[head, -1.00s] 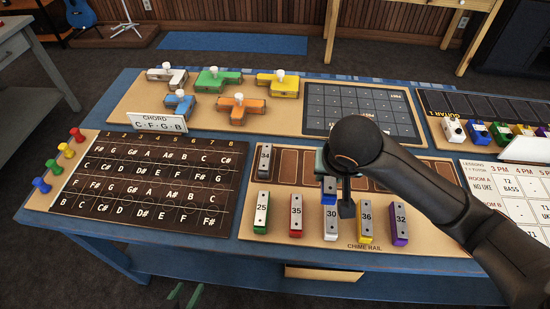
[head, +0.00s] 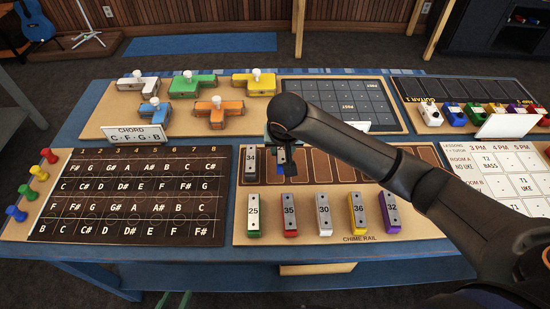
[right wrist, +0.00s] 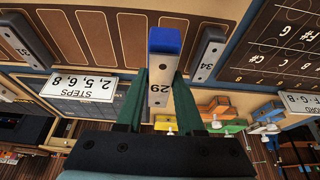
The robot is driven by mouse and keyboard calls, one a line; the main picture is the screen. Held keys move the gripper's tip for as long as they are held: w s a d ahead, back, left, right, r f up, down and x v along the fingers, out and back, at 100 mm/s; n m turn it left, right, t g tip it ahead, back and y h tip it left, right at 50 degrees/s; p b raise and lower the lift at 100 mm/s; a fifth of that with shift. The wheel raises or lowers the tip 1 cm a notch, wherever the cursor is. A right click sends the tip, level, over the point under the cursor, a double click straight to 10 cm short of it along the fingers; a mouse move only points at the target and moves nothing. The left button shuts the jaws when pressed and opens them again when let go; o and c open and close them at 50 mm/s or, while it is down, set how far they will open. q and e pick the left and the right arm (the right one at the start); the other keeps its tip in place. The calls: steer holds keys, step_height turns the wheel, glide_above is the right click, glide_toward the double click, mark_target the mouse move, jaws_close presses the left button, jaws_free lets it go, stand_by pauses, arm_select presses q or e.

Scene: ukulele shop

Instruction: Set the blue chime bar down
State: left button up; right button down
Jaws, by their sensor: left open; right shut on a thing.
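The blue chime bar, with a grey top plate marked 29 (right wrist: 159,68), is between the green fingers of my right gripper (right wrist: 160,88). In the head view my right gripper (head: 281,141) is mostly hidden by its own arm, and only a little of the bar (head: 289,169) shows below it. The bar is over the chime rail (head: 340,240), in line with the slot beside grey bar 34 (head: 251,164). I cannot tell whether it touches the rail. Only green tips of my left gripper (head: 178,300) show at the bottom edge; it is open.
Bars 25 (head: 253,216), 35 (head: 289,214), 30 (head: 324,214), 36 (head: 357,213) and 32 (head: 390,212) stand along the rail's front. Bare brown slots (right wrist: 130,37) lie beside the held bar. A steps card (right wrist: 92,86) stands behind the rail.

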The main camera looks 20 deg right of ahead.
glide_above(275, 163)
steer(key=s, duration=0.2)
steer(key=f, duration=0.4)
steer(key=shift+w+a+f, duration=0.15)
steer(key=shift+w+a, duration=0.05)
steer(key=shift+w+f+b, duration=0.15)
steer(key=shift+f+b, duration=0.2)
steer(key=shift+f, duration=1.4)
steer(key=shift+f, duration=0.15)
steer(key=c, duration=0.5)
jaws_free()
steer(key=shift+c, duration=0.2)
steer(key=p+v, duration=0.1)
steer(key=v, duration=1.1)
